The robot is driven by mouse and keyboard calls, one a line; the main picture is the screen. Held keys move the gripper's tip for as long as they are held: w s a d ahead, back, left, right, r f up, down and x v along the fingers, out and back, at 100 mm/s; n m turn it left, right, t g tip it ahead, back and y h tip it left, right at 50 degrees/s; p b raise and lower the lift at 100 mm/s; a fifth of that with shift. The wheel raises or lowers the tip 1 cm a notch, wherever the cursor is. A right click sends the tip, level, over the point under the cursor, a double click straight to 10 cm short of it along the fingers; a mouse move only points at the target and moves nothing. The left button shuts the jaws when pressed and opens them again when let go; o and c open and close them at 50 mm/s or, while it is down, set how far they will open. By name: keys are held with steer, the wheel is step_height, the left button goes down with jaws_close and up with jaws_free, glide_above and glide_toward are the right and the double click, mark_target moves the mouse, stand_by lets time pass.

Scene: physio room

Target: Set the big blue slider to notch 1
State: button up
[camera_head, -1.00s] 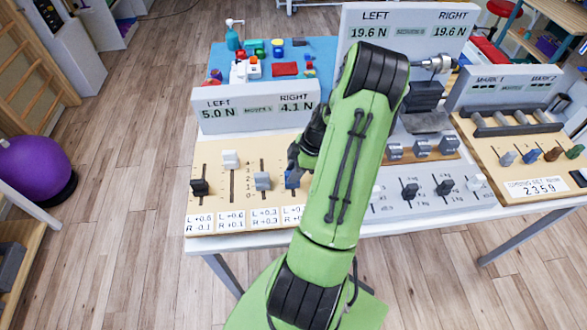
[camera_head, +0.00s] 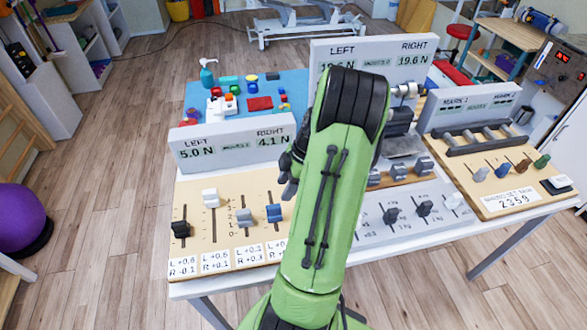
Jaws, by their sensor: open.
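The big blue slider (camera_head: 274,213) is the rightmost visible knob on the wooden slider board (camera_head: 195,248). It stands part-way along its slot, about level with the grey knob (camera_head: 244,217) to its left. Small notch numbers show beside the grey knob's slot; the blue slider's own notch cannot be read. My gripper (camera_head: 287,182) is dark and partly hidden behind my green arm. It is open, just beyond and above the blue knob, and seems apart from it.
A white knob (camera_head: 210,198) and a black knob (camera_head: 180,229) share the board. A display (camera_head: 232,145) reading LEFT 5.0 N, RIGHT 4.1 N stands behind it. A second slider panel (camera_head: 405,238) lies to the right, partly hidden by my arm.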

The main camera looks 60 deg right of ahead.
steer(key=v, duration=0.7)
steer(key=shift+p, duration=0.4)
